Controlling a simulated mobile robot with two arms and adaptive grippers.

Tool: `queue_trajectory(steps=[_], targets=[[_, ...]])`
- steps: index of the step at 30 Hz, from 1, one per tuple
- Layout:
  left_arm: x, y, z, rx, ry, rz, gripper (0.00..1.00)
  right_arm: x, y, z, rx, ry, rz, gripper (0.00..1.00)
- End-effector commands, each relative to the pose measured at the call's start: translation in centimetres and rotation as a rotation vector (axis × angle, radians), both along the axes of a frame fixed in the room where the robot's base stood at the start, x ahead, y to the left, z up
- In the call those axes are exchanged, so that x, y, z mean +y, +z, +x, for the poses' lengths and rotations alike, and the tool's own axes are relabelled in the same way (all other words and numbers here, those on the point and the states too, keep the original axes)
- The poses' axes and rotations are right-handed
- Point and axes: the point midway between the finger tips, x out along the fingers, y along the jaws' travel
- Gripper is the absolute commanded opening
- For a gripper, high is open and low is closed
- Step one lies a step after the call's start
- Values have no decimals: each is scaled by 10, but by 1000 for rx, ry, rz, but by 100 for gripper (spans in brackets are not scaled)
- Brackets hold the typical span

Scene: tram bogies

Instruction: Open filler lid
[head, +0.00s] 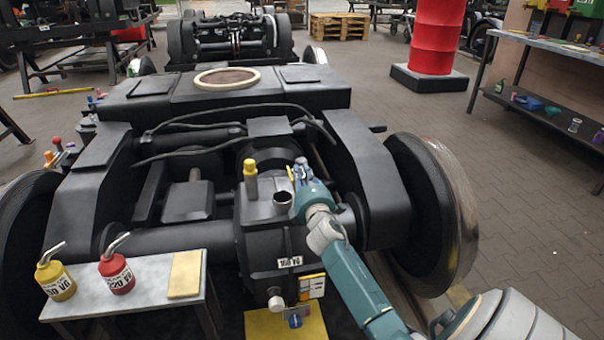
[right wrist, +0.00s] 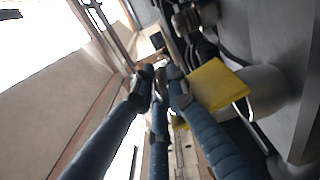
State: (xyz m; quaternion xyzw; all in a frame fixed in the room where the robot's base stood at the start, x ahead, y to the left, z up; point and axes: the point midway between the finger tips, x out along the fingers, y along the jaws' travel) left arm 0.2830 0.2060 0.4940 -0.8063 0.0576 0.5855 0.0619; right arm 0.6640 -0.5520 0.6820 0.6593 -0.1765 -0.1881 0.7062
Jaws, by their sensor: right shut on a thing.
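The gearbox housing (head: 268,240) stands in the middle of the bogie, with a "160 VG" label on its front. On its top, the round filler neck (head: 283,199) shows a dark open mouth. My right gripper (head: 301,172) is just behind and right of the neck, its blue fingers closed together. It is shut on a small part, most likely the filler lid, which the fingers largely hide. In the right wrist view the fingertips (right wrist: 160,78) meet around something small and dark. My left gripper is out of view.
A yellow-capped post (head: 250,178) stands left of the neck. A side table (head: 145,270) holds a yellow oil can (head: 55,280), a red oil can (head: 117,273) and a yellow cloth (head: 185,274). A large wheel (head: 435,215) stands right of my arm.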

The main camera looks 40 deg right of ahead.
Motion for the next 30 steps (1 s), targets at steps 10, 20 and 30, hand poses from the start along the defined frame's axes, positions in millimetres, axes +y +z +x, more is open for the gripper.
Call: queue_trajectory(steps=[10,20,30], targets=[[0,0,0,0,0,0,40,-3,3,0,-2,-6,-6,29],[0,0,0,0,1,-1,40,11,0,-22,1,-3,-3,29],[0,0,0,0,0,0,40,44,0,-84,0,-6,-3,29]])
